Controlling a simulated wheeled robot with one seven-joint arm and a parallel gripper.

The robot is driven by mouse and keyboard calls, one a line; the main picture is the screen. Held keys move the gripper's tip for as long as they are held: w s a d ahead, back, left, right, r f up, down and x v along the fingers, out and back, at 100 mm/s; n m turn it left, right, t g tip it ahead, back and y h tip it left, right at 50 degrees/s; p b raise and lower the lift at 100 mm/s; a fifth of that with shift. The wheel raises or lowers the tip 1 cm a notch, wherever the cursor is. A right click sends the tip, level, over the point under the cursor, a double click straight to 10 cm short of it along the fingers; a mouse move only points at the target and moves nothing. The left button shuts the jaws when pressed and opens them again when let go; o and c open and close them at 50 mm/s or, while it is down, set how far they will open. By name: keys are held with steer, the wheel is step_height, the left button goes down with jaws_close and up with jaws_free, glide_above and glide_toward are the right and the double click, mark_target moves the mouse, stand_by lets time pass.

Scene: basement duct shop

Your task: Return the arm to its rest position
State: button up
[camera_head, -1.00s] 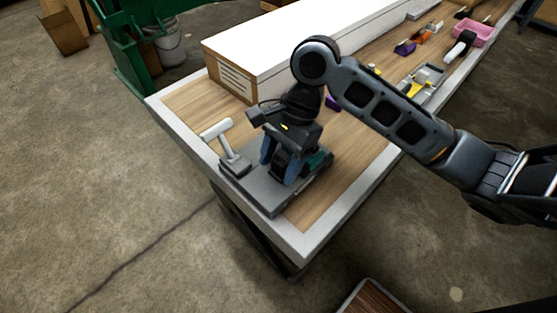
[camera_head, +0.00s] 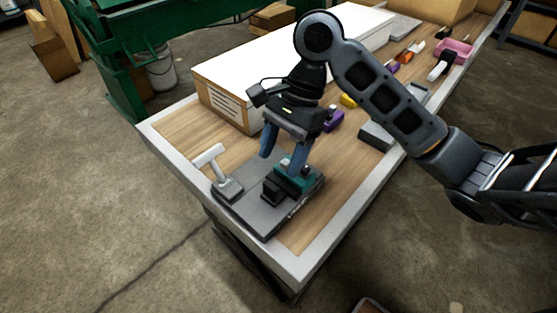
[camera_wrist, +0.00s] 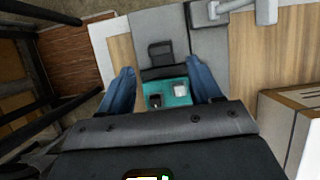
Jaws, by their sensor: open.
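My gripper (camera_head: 284,152) is open, with its two blue fingers spread and pointing down over the near end of the workbench. In the head view it is above a teal block-like device (camera_head: 297,178) that stands on a grey plate (camera_head: 250,207). In the wrist view the gripper (camera_wrist: 166,88) has its fingers on either side of the teal device (camera_wrist: 168,93), with a gap on each side. My arm reaches in from the right of the head view, bent at a raised elbow.
A light-handled tool on a grey base (camera_head: 228,187) stands at the plate's left. A long white-topped box (camera_head: 230,107) lies behind my gripper. A purple block (camera_head: 333,121), a grey tray (camera_head: 377,136) and a pink bin (camera_head: 459,50) are farther along the bench. The bench's front corner is clear.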

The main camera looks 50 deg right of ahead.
stand_by(0.5)
steer(key=w+a+r+n+t+y, duration=0.15)
steer(key=w+a+r+t, duration=0.35)
steer(key=a, duration=0.6)
steer(key=w+a+r+n+t+y, duration=0.1)
steer(key=w+a+t+y, duration=0.25)
steer(key=a+t, duration=0.5)
steer(key=s+d+f+n+h, duration=0.2)
steer(key=s+f+h, duration=0.25)
steer(key=s, duration=0.55)
steer(key=s+d+f+n+h, duration=0.15)
steer(key=s+f+h, duration=0.3)
steer(key=s, duration=0.45)
steer(key=s+d+r+n, duration=0.1)
steer(key=s+d+n, duration=0.3)
steer(key=s+n, duration=0.2)
steer(key=s+d+r+n+t, duration=0.1)
steer(key=s+d+n, duration=0.3)
steer(key=s, duration=0.5)
steer(key=shift+s+r+n, duration=0.3)
steer(key=shift+r+n, duration=0.3)
steer(key=shift+n, duration=0.4)
steer(key=shift+d, duration=0.1)
